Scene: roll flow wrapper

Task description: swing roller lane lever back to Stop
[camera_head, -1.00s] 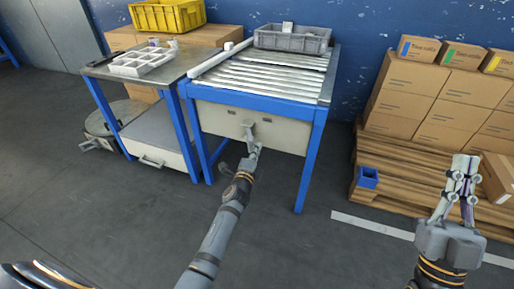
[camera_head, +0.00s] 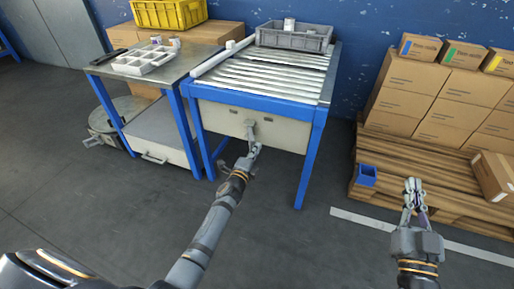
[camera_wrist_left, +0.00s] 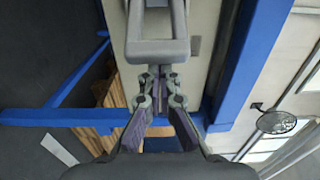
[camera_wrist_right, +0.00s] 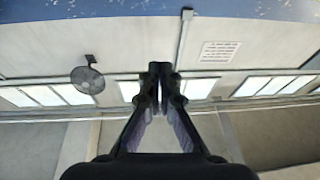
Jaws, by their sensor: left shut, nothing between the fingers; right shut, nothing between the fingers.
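The roller lane (camera_head: 268,78) is a blue-framed table with metal rollers. Its grey lever (camera_head: 250,130) is on the pale front panel (camera_head: 220,117) and hangs down. In the left wrist view the lever shows as a grey loop-shaped handle (camera_wrist_left: 157,48) at the top. My left gripper (camera_head: 255,149) is shut and empty, with its fingertips at the lever's lower end; I cannot tell if they touch it. It also shows in the left wrist view (camera_wrist_left: 160,76). My right gripper (camera_head: 413,184) is shut and empty, raised in front of the pallet, away from the lever. No Stop marking is readable.
A grey crate (camera_head: 294,38) stands on the rollers' far end. A metal side table (camera_head: 190,62) with a white divided tray (camera_head: 145,61) stands left. A wooden pallet (camera_head: 400,180) with stacked cartons (camera_head: 425,95) and a small blue bin (camera_head: 366,175) is right. Floor in front is clear.

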